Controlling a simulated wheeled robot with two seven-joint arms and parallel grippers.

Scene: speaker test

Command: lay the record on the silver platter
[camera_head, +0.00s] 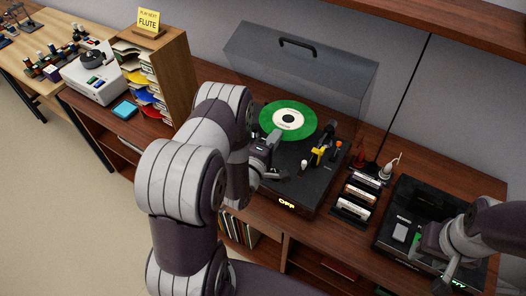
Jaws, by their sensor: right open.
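The record (306,118) is a green disc with a white label and a dark centre. It is over the rear left part of the black turntable (298,188). My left gripper (272,141) is at its near left edge and appears shut on it, though the fingertips are small and partly hidden. The silver platter cannot be seen; the record and my gripper cover that area. I cannot tell how high the record is above the turntable. My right gripper (436,240) is open, at the lower right over a black box.
The clear lid (345,75) stands open behind the turntable. A yellow-and-black part (320,154) stands at the turntable's right. A rack of cartridges (356,195) lies to its right, then the black box (395,215). A wooden sorter (176,65) stands at left.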

